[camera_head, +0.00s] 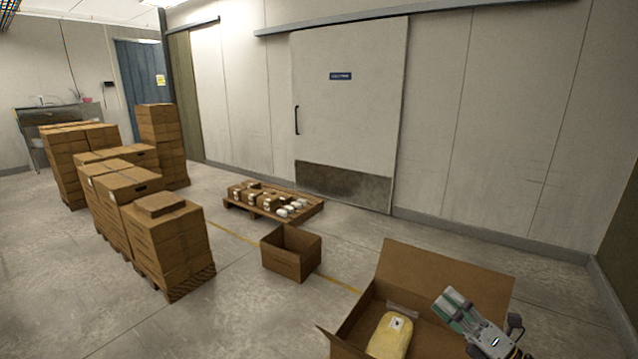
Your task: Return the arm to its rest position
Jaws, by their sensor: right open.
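My right gripper (455,306) is at the lower right of the head view, in front of and above the right part of an open cardboard box (432,262). It is open, and I see nothing held in it. A yellow bag (391,336) with a white label lies inside the box, to the left of the gripper and apart from it. The near part of the box is cut off by the frame's lower edge. My left gripper is not in view.
An empty open carton (291,264) stands on the floor left of the box. A low pallet (312,212) with small packages lies behind it. Stacked cartons (170,243) on pallets fill the left. A closed sliding door (349,113) is in the back wall. Floor between is clear.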

